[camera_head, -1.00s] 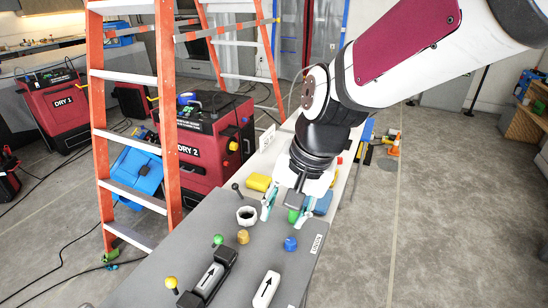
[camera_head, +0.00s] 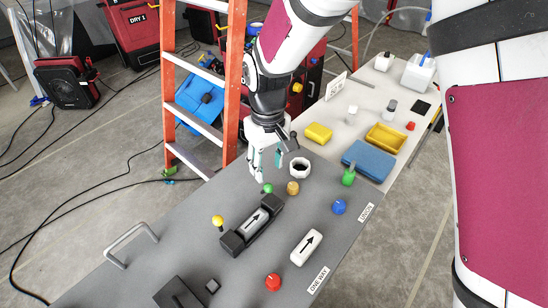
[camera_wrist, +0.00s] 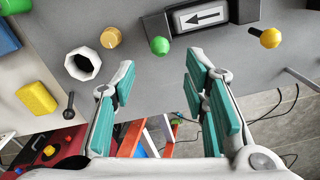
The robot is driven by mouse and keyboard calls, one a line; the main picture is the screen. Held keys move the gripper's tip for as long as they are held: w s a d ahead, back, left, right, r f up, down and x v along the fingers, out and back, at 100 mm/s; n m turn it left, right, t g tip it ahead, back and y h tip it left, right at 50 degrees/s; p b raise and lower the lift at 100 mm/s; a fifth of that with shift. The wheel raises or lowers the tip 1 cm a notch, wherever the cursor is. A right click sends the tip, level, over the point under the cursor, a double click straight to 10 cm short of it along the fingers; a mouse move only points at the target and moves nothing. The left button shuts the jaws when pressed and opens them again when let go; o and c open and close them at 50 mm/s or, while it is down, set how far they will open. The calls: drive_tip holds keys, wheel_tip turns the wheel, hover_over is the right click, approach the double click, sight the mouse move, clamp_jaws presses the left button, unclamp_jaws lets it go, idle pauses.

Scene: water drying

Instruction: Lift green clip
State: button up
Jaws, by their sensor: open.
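A green round knob (camera_head: 268,188), apparently the green clip, stands at the upper end of the black fixture (camera_head: 234,241) holding a white arrow block (camera_head: 256,220). My gripper (camera_head: 265,167) is open and empty just behind and above the green knob, pointing down. In the wrist view the green knob (camera_wrist: 159,45) lies ahead of the fingertips, roughly centred in the gap (camera_wrist: 160,65) between them. A second green piece (camera_head: 348,177) stands farther right on the table; I cannot tell its exact shape.
A brass knob (camera_head: 292,188) and a white ring (camera_head: 300,167) stand close right of the green knob. A yellow knob (camera_head: 218,221) is at the fixture's other end. An orange ladder (camera_head: 234,75) stands behind.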

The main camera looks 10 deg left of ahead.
sight(268, 185)
wheel_tip(268, 185, down, 9)
drive_tip(key=shift+s+f+p, duration=0.1)
drive_tip(key=shift+f+p, duration=0.05)
drive_tip(key=shift+p, duration=0.3)
clamp_jaws()
